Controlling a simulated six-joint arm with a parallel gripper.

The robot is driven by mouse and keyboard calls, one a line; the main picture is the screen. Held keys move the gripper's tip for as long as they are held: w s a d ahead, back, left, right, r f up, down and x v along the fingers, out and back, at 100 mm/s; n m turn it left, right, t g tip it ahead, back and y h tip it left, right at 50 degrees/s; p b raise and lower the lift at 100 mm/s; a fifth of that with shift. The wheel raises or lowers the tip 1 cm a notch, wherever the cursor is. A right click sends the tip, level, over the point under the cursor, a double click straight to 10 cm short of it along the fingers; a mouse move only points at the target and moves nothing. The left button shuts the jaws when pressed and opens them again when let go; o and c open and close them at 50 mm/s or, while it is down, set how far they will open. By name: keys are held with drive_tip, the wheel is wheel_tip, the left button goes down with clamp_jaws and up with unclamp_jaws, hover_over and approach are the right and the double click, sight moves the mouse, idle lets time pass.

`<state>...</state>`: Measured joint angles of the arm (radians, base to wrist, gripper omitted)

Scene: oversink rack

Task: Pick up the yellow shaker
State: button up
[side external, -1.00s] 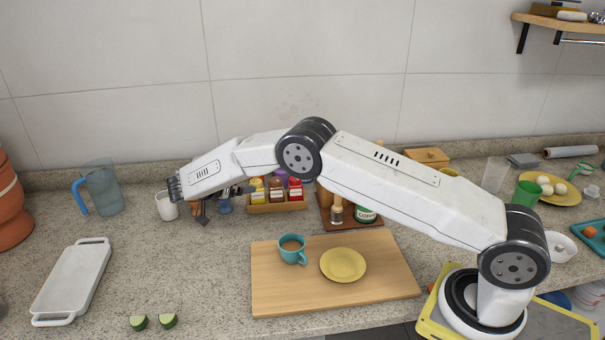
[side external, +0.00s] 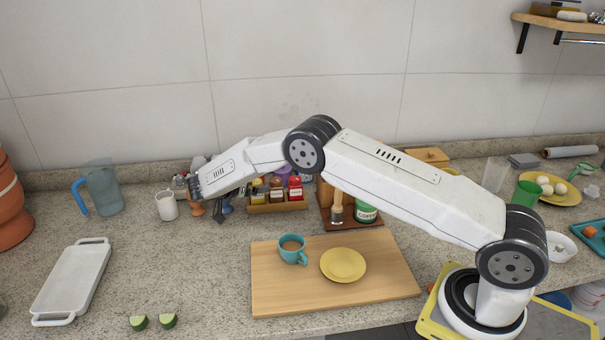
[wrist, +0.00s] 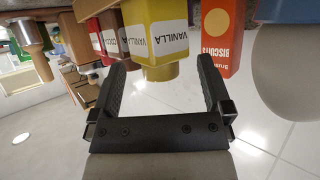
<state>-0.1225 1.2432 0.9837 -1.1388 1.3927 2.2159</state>
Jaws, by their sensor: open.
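The yellow shaker with a white VANILLA label (wrist: 160,38) appears upside down at the top middle of the wrist view. In the side view the yellow shaker (side external: 257,190) stands at the left end of a row of shakers in a small wooden crate (side external: 280,208). My gripper (wrist: 164,66) is open and empty, and the shaker's yellow cap lies between its fingertips in the picture. I cannot tell how deep the cap is between them. In the side view my gripper (side external: 222,211) is just left of the crate.
Brown and red shakers (wrist: 108,38) stand close beside the yellow one. An orange biscuits box (wrist: 222,38) is on its other side in the wrist view. A white mug (side external: 166,206) stands left of my gripper.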

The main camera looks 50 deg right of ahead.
drive_tip(key=shift+c, duration=0.2)
drive_tip(key=c, duration=1.1)
drive_tip(key=shift+r, duration=0.15)
drive_tip(key=shift+r, duration=4.9)
